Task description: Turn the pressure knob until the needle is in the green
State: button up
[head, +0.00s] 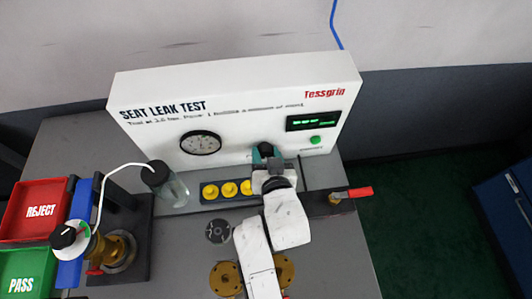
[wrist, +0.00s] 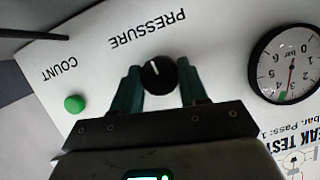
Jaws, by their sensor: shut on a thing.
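The black pressure knob (wrist: 157,76) with a white pointer line shows in the wrist view, below the upside-down word PRESSURE. My gripper (wrist: 158,72) has its two green fingers on either side of the knob, shut on it. In the head view my gripper (head: 264,153) is at the front of the white panel and hides the knob. The round gauge (wrist: 286,64) is at the right of the wrist view. Its needle points toward the 3 side, close to the small green band; whether it is inside the band I cannot tell. The gauge (head: 201,143) is too small to read in the head view.
A green button (wrist: 74,104) is beside the knob; it also shows in the head view (head: 315,140). Yellow parts (head: 229,189), a glass jar (head: 172,186) and a red-handled valve (head: 350,193) stand near my arm. REJECT (head: 35,207) and PASS (head: 25,272) trays are at left.

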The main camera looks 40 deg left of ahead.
jog(key=o, duration=1.1)
jog(key=shift+c, duration=0.2)
jog(key=v, duration=0.7)
jog(key=shift+d+b, duration=0.25)
jog(key=shift+b, duration=0.05)
jog(key=shift+s+r, duration=0.1)
